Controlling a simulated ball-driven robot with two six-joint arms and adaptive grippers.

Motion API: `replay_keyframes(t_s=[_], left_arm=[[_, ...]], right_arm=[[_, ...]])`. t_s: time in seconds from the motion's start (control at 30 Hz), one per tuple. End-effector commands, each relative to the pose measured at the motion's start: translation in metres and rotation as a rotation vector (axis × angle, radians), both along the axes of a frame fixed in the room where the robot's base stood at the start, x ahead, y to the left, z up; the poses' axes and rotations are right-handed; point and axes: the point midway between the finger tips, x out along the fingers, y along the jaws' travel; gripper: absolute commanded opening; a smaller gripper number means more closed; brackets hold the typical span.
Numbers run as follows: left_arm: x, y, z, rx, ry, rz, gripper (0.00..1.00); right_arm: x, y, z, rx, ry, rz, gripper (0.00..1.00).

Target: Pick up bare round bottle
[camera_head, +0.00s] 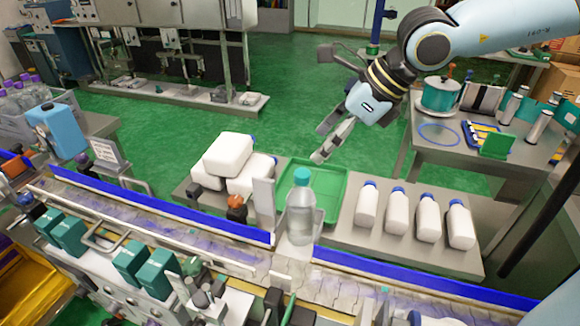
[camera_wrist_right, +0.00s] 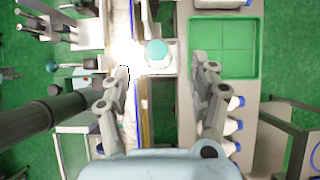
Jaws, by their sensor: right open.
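The bare round bottle (camera_head: 301,208) is clear with a teal cap and stands upright in a gap of the blue conveyor rail, in front of the green tray. In the right wrist view its teal cap (camera_wrist_right: 157,54) shows from above, beyond the fingertips and between their lines. My right gripper (camera_head: 322,142) is open and empty, raised above and behind the bottle in the head view. In the right wrist view its two fingers (camera_wrist_right: 162,85) are spread wide. It does not touch the bottle. My left gripper is not in view.
The green tray (camera_head: 328,213) looks empty. Several white bottles with blue caps (camera_head: 397,213) stand to its right. Large white jugs (camera_head: 228,155) are stacked to its left. Blue rails (camera_head: 160,205) edge the conveyor. A side table (camera_head: 460,150) holds a pot and cylinders.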

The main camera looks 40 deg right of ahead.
Motion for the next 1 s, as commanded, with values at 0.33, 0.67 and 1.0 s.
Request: replay_keyframes(t_s=[0.33, 0.67, 1.0], left_arm=[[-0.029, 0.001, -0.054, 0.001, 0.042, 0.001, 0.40], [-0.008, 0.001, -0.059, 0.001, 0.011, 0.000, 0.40], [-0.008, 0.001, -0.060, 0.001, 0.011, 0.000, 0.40]], right_arm=[[0.019, 0.010, -0.038, 0.006, -0.006, -0.006, 0.61], [0.025, 0.015, -0.048, 0.006, -0.001, 0.000, 0.61], [0.037, 0.022, -0.083, 0.007, -0.002, -0.003, 0.61]])
